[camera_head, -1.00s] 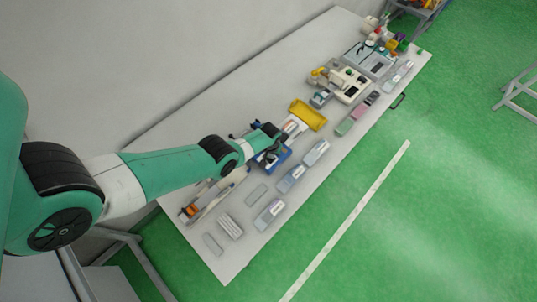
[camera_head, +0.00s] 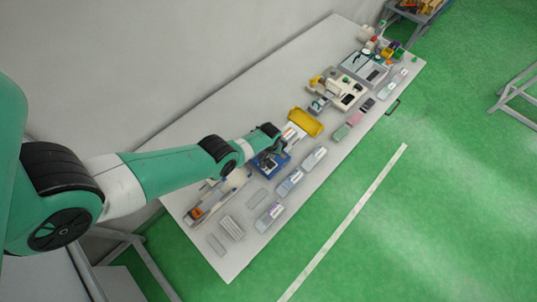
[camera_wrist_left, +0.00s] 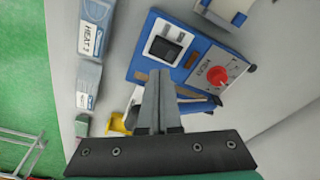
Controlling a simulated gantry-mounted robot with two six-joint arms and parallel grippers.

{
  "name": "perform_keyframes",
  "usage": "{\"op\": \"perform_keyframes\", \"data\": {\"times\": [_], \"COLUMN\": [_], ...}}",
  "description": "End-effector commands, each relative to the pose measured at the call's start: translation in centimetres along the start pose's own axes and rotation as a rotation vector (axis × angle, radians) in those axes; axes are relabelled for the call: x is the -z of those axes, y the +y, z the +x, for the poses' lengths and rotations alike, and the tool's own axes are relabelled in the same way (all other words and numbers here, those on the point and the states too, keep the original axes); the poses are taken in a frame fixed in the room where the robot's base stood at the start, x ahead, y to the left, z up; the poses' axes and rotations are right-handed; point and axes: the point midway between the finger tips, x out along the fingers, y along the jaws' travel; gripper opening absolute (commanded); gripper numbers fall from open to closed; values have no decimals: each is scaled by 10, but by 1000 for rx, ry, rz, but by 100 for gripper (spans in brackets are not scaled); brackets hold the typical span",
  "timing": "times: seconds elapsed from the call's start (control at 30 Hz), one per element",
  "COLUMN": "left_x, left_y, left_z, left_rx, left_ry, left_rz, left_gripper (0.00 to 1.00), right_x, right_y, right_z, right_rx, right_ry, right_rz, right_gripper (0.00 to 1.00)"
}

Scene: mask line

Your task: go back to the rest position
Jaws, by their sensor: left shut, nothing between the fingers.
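My left arm comes in from the left in the head view and reaches over the long pale table (camera_head: 262,85). Its wrist end is above the blue device, and its fingertips are hard to make out there. In the left wrist view my left gripper (camera_wrist_left: 159,76) is shut and empty, its two grey fingers together. The fingers point toward the blue device (camera_wrist_left: 190,62), which has a red knob (camera_wrist_left: 217,76) and a black switch; the fingers cover part of it. The blue device also shows in the head view (camera_head: 270,165), partly behind my wrist. My right gripper is not in view.
A yellow tray (camera_head: 306,122) lies just beyond my wrist. Several grey-blue boxes (camera_head: 290,181) line the table's front side. Machines (camera_head: 340,90) and small coloured items stand farther along. A wall runs behind the table; green floor (camera_head: 400,220) is open in front.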

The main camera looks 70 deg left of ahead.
Motion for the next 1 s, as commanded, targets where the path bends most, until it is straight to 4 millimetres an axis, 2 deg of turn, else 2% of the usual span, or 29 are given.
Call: {"op": "perform_keyframes", "data": {"times": [0.07,0.67,0.77,0.87,0.97,1.0], "left_x": [1,-1,-4,17,50,63], "left_y": [0,4,31,76,135,160], "left_z": [-7,-6,-16,-42,-90,-114], "left_rx": [0,-2,-17,-73,-172,-219], "left_ry": [0,0,12,92,225,284], "left_rz": [0,10,68,123,171,189], "left_gripper": [0,0,0,0,0,0], "right_x": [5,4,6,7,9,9], "right_y": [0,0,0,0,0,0], "right_z": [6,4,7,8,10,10], "right_rx": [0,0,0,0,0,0], "right_ry": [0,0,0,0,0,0], "right_rz": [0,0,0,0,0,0], "right_gripper": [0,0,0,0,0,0]}}
